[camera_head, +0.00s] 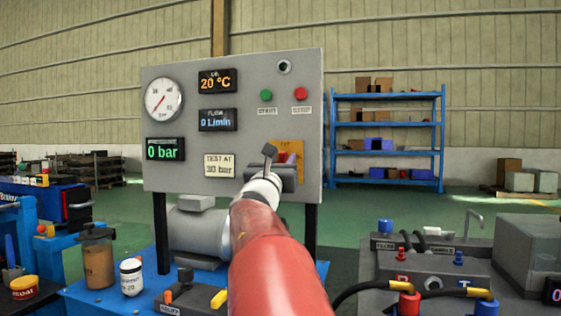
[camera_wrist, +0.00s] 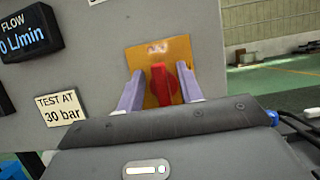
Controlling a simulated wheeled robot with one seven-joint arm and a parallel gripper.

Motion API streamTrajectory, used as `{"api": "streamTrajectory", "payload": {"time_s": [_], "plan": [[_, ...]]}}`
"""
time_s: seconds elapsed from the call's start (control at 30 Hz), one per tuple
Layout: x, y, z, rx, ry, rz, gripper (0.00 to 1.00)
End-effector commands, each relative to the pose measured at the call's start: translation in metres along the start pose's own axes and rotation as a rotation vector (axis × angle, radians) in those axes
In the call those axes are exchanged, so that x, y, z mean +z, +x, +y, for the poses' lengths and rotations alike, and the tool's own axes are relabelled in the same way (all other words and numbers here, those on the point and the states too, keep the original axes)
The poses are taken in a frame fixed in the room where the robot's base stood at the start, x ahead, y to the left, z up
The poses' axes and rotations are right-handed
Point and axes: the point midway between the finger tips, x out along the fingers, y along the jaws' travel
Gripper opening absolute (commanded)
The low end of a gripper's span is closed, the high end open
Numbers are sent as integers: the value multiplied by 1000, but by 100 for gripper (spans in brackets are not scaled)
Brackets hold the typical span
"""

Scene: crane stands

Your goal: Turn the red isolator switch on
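The red isolator switch (camera_wrist: 163,86) is a red handle on a yellow plate (camera_wrist: 143,57) on the grey panel, and it stands about upright in the wrist view. My gripper (camera_wrist: 159,70) is open, with one finger on each side of the handle. A gap shows on both sides, so the fingers seem not to press on it. In the head view the yellow plate (camera_head: 291,147) is partly hidden behind my gripper (camera_head: 280,154), and only a bit of red shows there.
The grey panel (camera_head: 185,100) carries a round gauge (camera_head: 164,100), displays reading 20 °C, 0 L/min and 0 bar, and a green (camera_head: 266,95) and a red button (camera_head: 300,94). A "TEST AT 30 bar" label (camera_wrist: 61,109) is left of the switch. A pump, bottles and hoses stand below.

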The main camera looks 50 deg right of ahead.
Motion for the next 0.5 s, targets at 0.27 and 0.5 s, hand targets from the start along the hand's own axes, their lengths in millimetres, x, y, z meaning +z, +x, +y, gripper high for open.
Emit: {"api": "streamTrajectory", "payload": {"time_s": [0.27, 0.5], "plan": [[0, 0, 0, 0, 1, 0, 9], [0, -1, 0, -1, 3, 0, 0]]}}
